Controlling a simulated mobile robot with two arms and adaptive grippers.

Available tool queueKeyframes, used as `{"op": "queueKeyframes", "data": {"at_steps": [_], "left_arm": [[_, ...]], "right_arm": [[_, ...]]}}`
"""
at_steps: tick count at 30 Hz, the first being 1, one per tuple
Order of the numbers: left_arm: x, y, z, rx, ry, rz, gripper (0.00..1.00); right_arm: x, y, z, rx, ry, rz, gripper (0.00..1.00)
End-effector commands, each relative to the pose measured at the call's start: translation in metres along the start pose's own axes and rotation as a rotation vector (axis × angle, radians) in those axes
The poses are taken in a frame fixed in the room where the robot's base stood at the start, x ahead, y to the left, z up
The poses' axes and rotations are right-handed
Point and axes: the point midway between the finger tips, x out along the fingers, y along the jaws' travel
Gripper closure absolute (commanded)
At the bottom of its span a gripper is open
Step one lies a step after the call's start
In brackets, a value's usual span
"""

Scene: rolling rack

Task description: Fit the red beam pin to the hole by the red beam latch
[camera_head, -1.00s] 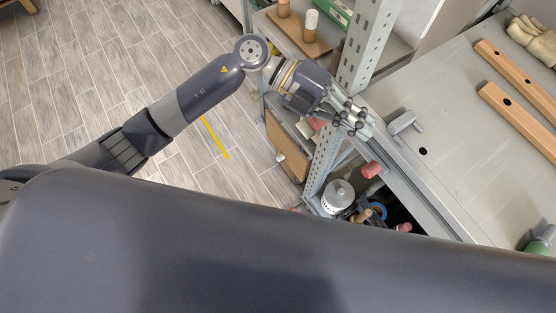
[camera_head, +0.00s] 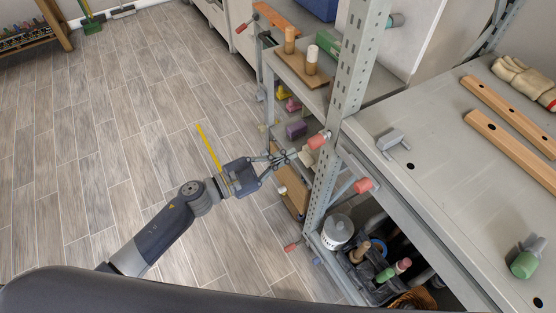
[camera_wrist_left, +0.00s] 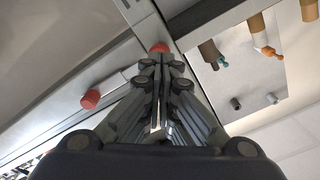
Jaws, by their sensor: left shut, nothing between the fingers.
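One red-capped piece (camera_head: 318,141) sits at the rack upright beside the upper shelf's corner. Another red-capped piece (camera_head: 363,185), on a grey rod, sticks out at the upper shelf's front edge. I cannot tell which is the pin and which the latch. My left gripper (camera_head: 284,158) is shut and empty, just left of the upright and below the first red cap. In the wrist view, one red cap (camera_wrist_left: 160,47) shows just beyond my left fingertips (camera_wrist_left: 160,62), another (camera_wrist_left: 90,98) to the left. The hole is not clear.
The perforated rack upright (camera_head: 343,95) stands close to my left gripper. The upper shelf (camera_head: 440,190) carries a grey block (camera_head: 393,140), wooden bars (camera_head: 512,135) and gloves. A white canister (camera_head: 337,231) stands below. The floor (camera_head: 150,120) at left is free.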

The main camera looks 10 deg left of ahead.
Motion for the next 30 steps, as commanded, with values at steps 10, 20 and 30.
{"op": "queueKeyframes", "data": {"at_steps": [10, 20, 30], "left_arm": [[0.037, 0.000, 0.000, 0.001, 0.002, 0.001, 1.00], [0.042, 0.000, -0.001, 0.002, 0.002, 0.002, 1.00], [0.044, 0.000, -0.001, 0.001, 0.003, 0.002, 1.00]], "right_arm": [[0.005, -0.001, -0.001, 0.000, 0.002, -0.002, 0.60], [0.005, 0.004, 0.001, -0.003, 0.001, 0.005, 0.60], [0.005, 0.005, 0.001, -0.003, -0.001, 0.006, 0.60]]}}
